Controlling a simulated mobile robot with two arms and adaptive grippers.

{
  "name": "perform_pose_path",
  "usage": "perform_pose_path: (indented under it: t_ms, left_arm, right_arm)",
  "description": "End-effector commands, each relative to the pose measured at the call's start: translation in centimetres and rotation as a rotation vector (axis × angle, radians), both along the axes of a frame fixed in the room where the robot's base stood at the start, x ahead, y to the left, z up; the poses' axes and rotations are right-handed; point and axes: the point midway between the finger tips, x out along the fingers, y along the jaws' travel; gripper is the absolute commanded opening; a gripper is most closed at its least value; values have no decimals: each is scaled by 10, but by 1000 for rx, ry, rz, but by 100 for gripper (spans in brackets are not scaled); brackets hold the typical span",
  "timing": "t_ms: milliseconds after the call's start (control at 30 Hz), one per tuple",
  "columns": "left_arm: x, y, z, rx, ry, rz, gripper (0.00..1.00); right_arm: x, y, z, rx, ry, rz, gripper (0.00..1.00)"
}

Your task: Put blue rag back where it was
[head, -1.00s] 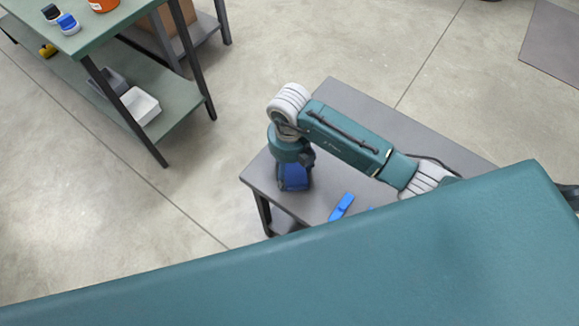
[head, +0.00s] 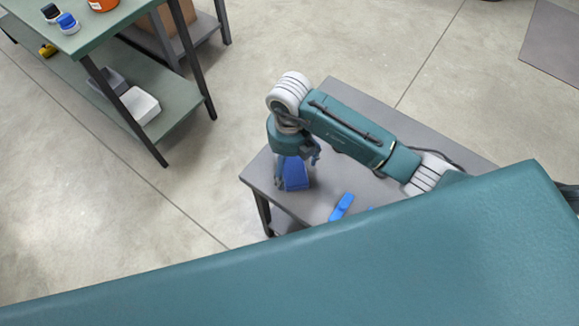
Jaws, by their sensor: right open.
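A blue piece (head: 296,175), which looks like the blue rag, lies on the grey table (head: 325,100) near its left corner. My right gripper (head: 297,170) is open above it, with a finger on either side. I cannot tell whether the fingers touch it, and the gripper partly hides its far side. My left gripper is not in view.
A narrow blue item (head: 342,207) lies on the same table to the right, with another bit of blue beside it, mostly hidden by my body. A green workbench (head: 110,28) with a lower shelf holding a white bin (head: 141,105) stands at upper left. The floor between is clear.

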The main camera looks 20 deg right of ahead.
Motion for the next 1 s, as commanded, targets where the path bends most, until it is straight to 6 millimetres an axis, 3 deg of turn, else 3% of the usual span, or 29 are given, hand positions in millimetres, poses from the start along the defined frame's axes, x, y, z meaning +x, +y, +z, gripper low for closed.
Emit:
perform_pose_path:
  t_ms: [200, 400, 600, 1000]
  left_arm:
    - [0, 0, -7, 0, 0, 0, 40]
    - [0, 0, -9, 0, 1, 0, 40]
    - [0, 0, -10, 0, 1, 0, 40]
    - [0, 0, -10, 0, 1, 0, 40]
  right_arm:
    - [2, 0, 49, -1, -6, 2, 91]
    - [1, 0, 81, 1, -3, 0, 91]
    - [0, 0, 93, 0, 0, -1, 91]
    - [0, 0, 93, 0, 0, -1, 91]
